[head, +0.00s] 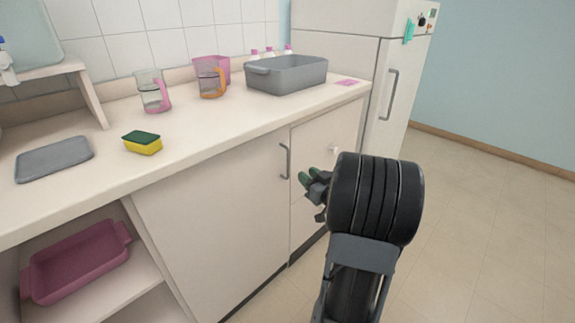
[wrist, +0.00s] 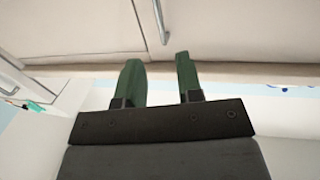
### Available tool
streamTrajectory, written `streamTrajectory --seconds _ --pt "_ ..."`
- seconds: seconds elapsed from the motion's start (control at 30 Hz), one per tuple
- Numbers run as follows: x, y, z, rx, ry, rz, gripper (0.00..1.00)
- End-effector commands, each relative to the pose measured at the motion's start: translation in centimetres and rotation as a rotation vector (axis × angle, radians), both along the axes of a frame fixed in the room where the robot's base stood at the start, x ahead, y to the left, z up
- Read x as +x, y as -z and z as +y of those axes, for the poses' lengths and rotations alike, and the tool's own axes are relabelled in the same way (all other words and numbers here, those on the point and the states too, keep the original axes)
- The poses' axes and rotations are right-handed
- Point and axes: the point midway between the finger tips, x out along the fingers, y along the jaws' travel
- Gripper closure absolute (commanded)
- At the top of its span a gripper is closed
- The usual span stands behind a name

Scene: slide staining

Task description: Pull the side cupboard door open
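A pale cupboard door (head: 205,240) under the counter is shut, with a grey vertical bar handle (head: 285,160) near its upper right edge. My gripper (head: 307,176) is in front of the cabinet, a little right of this handle. In the wrist view my gripper's two green fingers (wrist: 158,75) are apart with nothing between them. A grey bar handle (wrist: 155,20) shows beyond the fingertips, apart from them. My wrist hides part of the front to the right in the head view.
A drawer front (head: 325,140) with a small knob adjoins the door. A tall white unit (head: 400,110) with a bar handle stands farther right. Jugs, a grey basin (head: 287,77) and a sponge (head: 142,144) sit on the counter (head: 200,125). The floor at right (head: 490,225) is clear.

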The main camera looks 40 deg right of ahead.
Motion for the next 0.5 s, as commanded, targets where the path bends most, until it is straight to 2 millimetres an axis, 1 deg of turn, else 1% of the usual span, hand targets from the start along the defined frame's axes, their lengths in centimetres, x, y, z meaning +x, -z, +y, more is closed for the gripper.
streamTrajectory --seconds 0.03,0.1,0.3,0.5 --pt "1.0 0.2 0.1 0.000 -0.004 0.000 0.67" --pt "2.4 0.2 0.1 -0.001 -0.004 0.000 0.67" --pt "6.3 0.2 0.0 -0.001 -0.002 0.000 0.67" --pt "9.3 0.1 -0.1 0.000 -0.001 0.001 0.67"
